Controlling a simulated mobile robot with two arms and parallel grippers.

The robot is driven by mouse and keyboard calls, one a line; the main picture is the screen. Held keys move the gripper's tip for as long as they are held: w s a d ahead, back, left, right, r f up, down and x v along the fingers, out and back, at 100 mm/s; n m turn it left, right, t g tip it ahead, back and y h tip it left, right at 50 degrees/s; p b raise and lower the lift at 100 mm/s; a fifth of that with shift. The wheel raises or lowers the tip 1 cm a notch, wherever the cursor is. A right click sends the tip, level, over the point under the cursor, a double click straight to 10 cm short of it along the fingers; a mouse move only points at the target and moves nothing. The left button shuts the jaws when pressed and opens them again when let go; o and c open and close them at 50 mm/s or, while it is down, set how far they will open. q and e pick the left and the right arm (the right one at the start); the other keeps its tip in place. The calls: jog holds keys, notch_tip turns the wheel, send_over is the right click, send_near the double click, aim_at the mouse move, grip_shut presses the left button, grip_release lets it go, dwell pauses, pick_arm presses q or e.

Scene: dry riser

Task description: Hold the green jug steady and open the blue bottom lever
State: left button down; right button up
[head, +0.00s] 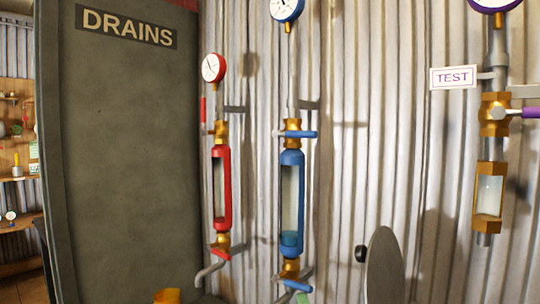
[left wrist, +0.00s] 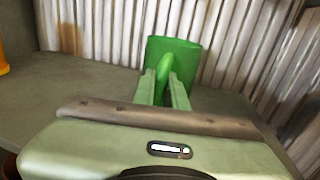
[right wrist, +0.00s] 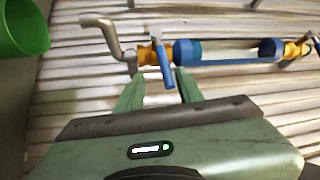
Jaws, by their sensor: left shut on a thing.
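The blue bottom lever (head: 298,285) sits on the brass valve under the blue sight-glass column (head: 292,200). In the right wrist view the lever (right wrist: 163,66) sticks out crosswise to its pipe. My right gripper (right wrist: 158,88) is open, its fingers on either side of the lever's free end; contact cannot be told. A green fingertip shows at the bottom edge of the head view. My left gripper (left wrist: 165,90) is shut on the handle of the green jug (left wrist: 175,52), which looks upright over the grey bench. The jug (right wrist: 22,25) also shows at the right wrist view's upper left.
A red column (head: 221,190) stands left of the blue one, and a purple-handled TEST pipe (head: 495,130) is at the right. A grey DRAINS panel (head: 120,150) is at the left. A yellow object (head: 167,296) sits at the bottom. A bent outlet pipe (right wrist: 105,35) lies beside the valve.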

jog(key=s+a+r+n+t+y, duration=0.1)
jog(key=a+r+n+y, duration=0.1)
jog(key=r, duration=0.9)
jog(key=s+a+r+n+t+y, duration=0.1)
jog(key=a+r+n+y, duration=0.1)
jog(key=r, duration=1)
jog(key=s+a+r+n+t+y, duration=0.1)
jog(key=s+a+r+n+y, duration=0.1)
jog(key=r, duration=0.9)
jog(key=shift+a+r+n+t+y, duration=0.35)
jog(key=shift+a+n+y, duration=0.25)
jog(key=shift+a+y, duration=0.4)
jog(key=shift+d, duration=0.15)
